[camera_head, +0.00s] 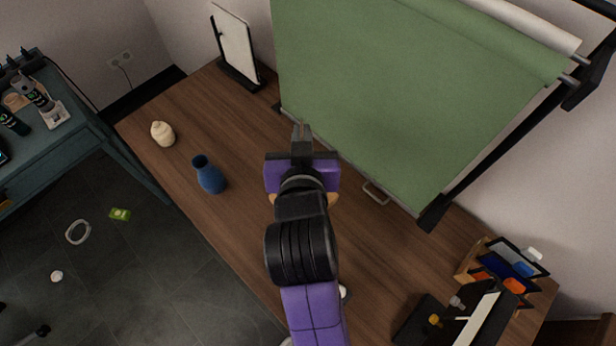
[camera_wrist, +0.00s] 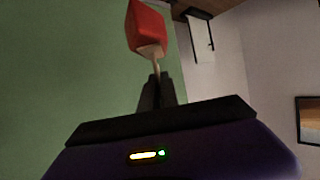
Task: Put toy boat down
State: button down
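My gripper (camera_head: 301,132) is over the wooden table (camera_head: 150,108), in front of the green screen, pointing away from the head camera. In the wrist view its dark fingers (camera_wrist: 157,88) are close together on a thin pale stem. A red block (camera_wrist: 146,28) sits at the far end of the stem, beyond the fingertips. I take the red block and stem to be the toy boat, though no hull shape shows. The head view shows no red at the fingertips. Tan bits show on both sides of my purple wrist; I cannot tell what they belong to.
A framed board (camera_head: 235,48) stands at the back. The green screen (camera_head: 400,80) hangs close behind my gripper. An organizer (camera_head: 505,265) is at the right. Bare wood lies left of my arm.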

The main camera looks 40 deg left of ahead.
notch_tip(320, 180, down, 17)
dwell(0.4)
jog(key=shift+f, duration=0.2)
jog(key=c, duration=1.6)
grip_release()
jog(key=shift+r, duration=0.1)
jog(key=shift+r, duration=0.15)
jog(key=shift+s+d, duration=0.25)
jog(key=b+v, duration=0.1)
jog(key=v, duration=1)
jog(key=shift+s, duration=0.15)
